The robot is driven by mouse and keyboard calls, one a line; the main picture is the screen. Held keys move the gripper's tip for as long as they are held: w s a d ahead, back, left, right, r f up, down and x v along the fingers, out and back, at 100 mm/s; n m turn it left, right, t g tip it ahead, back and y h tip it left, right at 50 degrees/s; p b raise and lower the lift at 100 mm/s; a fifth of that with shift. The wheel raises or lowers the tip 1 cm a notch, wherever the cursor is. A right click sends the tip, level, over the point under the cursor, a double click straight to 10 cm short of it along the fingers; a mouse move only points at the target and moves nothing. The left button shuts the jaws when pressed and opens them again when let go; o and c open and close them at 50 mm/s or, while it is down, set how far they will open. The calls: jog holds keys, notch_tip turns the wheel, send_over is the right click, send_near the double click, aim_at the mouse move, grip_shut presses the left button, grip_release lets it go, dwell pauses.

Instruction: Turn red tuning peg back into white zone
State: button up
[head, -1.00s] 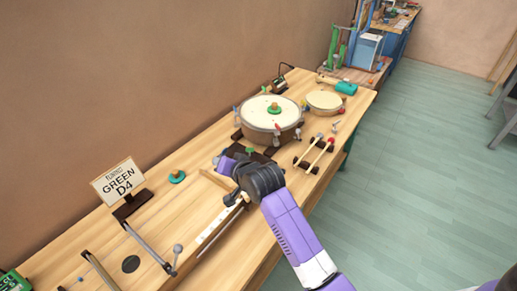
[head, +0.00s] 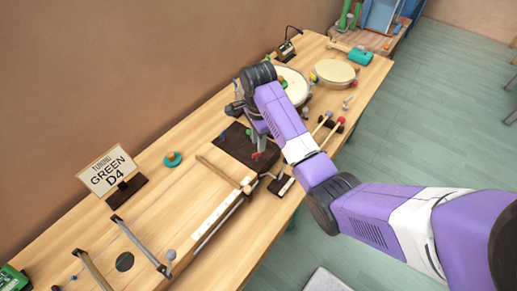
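My gripper (head: 258,152) points down over the dark board (head: 232,148) near the middle of the bench. A small red part (head: 257,156) shows at the gripper's tip. I cannot tell whether it is the red tuning peg, or whether the fingers touch it. The round drum (head: 293,80) stands behind my arm, which hides its front side and most pegs there. A long bar with a white marked strip (head: 213,217) lies in front of the dark board. No white zone beside a red peg can be made out. The finger gap is too small to see.
A sign reading "TUNING GREEN D4" (head: 108,171) stands at the left by a green knob (head: 172,159). A smaller drum (head: 336,72), mallets (head: 327,127) and a teal-headed mallet (head: 361,56) lie to the right.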

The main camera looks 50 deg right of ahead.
aim_at(257, 155)
jog(key=shift+f+p, duration=0.4)
jog(key=shift+f, duration=2.3)
grip_shut()
